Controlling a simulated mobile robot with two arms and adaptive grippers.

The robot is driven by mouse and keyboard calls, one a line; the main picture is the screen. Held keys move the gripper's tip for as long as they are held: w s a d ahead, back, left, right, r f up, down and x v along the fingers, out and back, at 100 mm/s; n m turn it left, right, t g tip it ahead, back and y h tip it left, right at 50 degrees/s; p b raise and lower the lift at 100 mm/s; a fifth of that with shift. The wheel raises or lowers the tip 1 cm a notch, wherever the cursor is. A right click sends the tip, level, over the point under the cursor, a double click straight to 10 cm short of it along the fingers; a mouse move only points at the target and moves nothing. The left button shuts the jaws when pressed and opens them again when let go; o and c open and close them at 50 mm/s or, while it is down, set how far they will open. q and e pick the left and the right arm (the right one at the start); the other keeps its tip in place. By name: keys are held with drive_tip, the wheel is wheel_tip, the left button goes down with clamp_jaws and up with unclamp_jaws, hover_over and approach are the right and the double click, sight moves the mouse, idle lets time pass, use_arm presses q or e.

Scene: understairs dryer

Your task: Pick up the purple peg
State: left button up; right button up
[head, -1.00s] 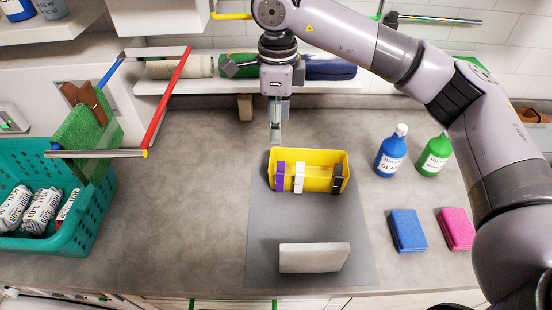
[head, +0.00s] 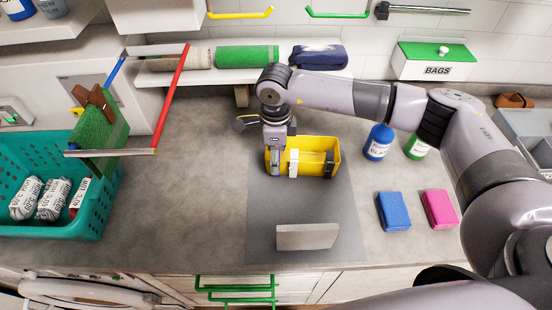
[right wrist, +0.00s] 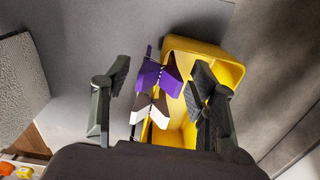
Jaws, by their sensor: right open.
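The purple peg (right wrist: 160,76) is clipped on the rim of the yellow bin (right wrist: 205,57) and lies between the two fingers of my right gripper (right wrist: 161,80) in the right wrist view. The fingers are open, with a gap on each side of the peg. In the head view my right gripper (head: 276,165) is lowered at the left end of the yellow bin (head: 307,169) and hides the purple peg. A white peg (head: 293,163) and a black peg (head: 329,164) sit on the front rim. The white peg also shows in the right wrist view (right wrist: 150,107). My left gripper is not in view.
A pale grey block (head: 307,237) stands in front of the bin on a grey mat (head: 262,215). A teal basket (head: 90,215) is at the left; counter between is clear.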

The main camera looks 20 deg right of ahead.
drive_tip(key=shift+f+p, duration=0.35)
drive_tip(key=shift+f, duration=1.05)
drive_tip(key=shift+c, duration=0.3)
drive_tip(key=shift+d, duration=0.1)
drive_tip(key=c, duration=0.8)
